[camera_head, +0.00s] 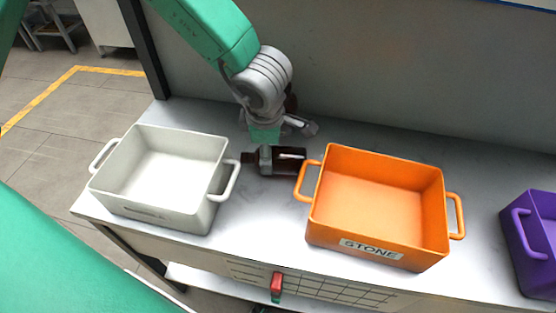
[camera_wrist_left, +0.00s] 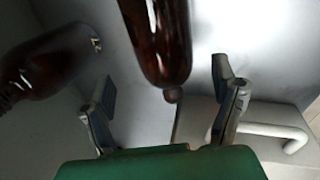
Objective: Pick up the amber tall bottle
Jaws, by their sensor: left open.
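A dark amber bottle (camera_head: 290,160) lies on its side on the table between the white and orange boxes, its neck towards the white box. Part of a second dark bottle (camera_head: 291,103) shows behind my left wrist, mostly hidden. The left wrist view shows two brown bottles: one at top centre (camera_wrist_left: 160,40), its narrow end reaching between the fingers, and one at the left (camera_wrist_left: 48,62). I cannot tell which is the tall one. My right gripper is out of view.
A white box (camera_head: 150,207) stands on the left of the table (camera_head: 260,215), an orange box (camera_head: 385,246) labelled STONE on the right. A purple box (camera_head: 510,235) is at the far right edge. A grey wall rises behind. Both boxes' handles flank the lying bottle closely.

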